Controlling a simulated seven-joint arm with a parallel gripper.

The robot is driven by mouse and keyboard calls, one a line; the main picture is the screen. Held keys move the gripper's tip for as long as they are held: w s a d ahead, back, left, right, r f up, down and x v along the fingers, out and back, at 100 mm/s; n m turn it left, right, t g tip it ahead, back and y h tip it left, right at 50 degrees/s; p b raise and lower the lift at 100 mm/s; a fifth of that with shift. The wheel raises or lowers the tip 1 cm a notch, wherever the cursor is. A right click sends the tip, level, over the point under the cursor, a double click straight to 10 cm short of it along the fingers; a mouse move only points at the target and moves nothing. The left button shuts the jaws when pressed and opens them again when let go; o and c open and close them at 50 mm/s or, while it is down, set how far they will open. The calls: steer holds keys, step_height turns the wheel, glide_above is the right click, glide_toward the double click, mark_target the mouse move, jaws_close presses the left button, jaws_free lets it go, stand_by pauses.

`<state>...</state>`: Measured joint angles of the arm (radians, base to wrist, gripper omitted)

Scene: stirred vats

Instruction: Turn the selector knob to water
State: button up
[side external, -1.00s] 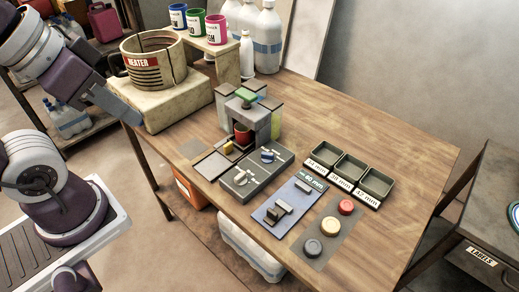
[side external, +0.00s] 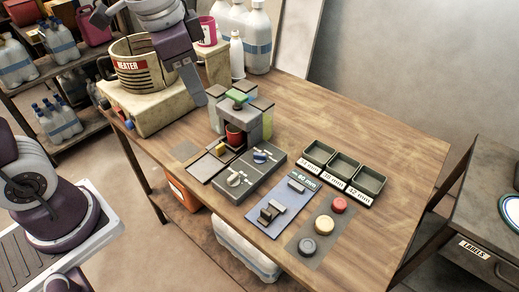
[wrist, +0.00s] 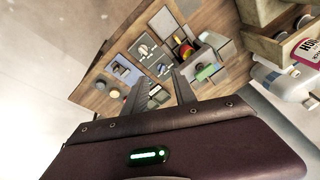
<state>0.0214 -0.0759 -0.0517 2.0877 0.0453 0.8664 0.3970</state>
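A grey panel (side external: 240,197) on the wooden table carries two knobs with pale markings: a white one (side external: 236,178) at its near left and a blue-and-white one (side external: 262,156) at its far right. I cannot read their labels, so I cannot tell which is the selector. The panel also shows in the wrist view (wrist: 150,60). My gripper (side external: 203,101) is in the air, up and left of the panel, near the grey dispenser (side external: 255,130). In the wrist view its two fingers (wrist: 158,74) are apart with nothing held between them.
The dispenser holds a red cup (side external: 233,135) and stands behind the panel. A heater pot (side external: 132,82) on a pale block is at the left. A blue sliding panel (side external: 284,234), round buttons (side external: 324,224) and dark trays (side external: 343,168) are to the right. The table's far right is clear.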

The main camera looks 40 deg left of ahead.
steer(key=w+d+f+m+g, duration=0.1)
steer(key=w+f+m, duration=0.1)
steer(key=w+f, duration=0.3)
steer(key=m+g, duration=0.2)
steer(key=m, duration=0.2)
glide_above(260, 154)
step_height(260, 154, down, 12)
steer(key=shift+r, duration=0.15)
step_height(260, 154, down, 7)
steer(key=shift+f, duration=0.15)
jaws_close()
